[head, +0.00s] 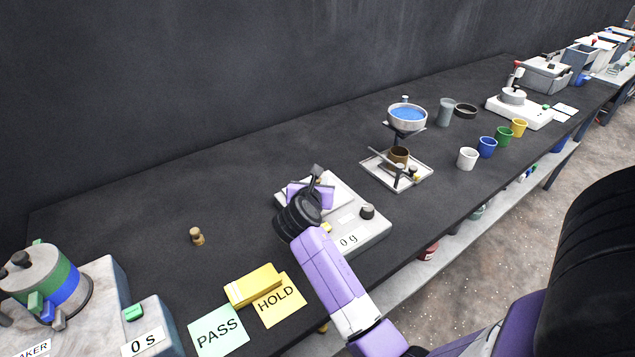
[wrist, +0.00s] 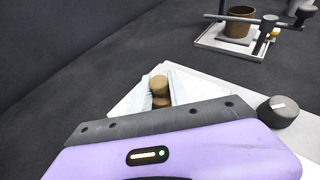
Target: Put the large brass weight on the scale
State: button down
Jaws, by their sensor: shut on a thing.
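The scale (head: 373,230) is a white box with a flat pan, a dark knob and a "0 g" label, in the middle of the table in the head view. My gripper (head: 317,173) is over the scale's far left part. In the wrist view my gripper (wrist: 160,88) is shut on a brass weight (wrist: 159,84), with its knobbed top showing between the fingers. The scale's pan (wrist: 212,88) is behind and below it. The weight's base is hidden, so I cannot tell whether it touches the pan. Another brass weight (head: 197,237) stands on the table to the left.
A yellow block (head: 253,285) lies by the PASS card (head: 217,331) and HOLD card (head: 279,299). The shaker (head: 50,280) is at far left. A tray with a brown cup (head: 398,155) and a funnel stand with a blue-filled bowl (head: 407,115) are beyond the scale.

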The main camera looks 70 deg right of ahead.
jog(key=shift+f, duration=0.1)
jog(key=c, duration=1.2)
grip_release()
jog(key=shift+c, duration=0.2)
jog(key=v, duration=1.2)
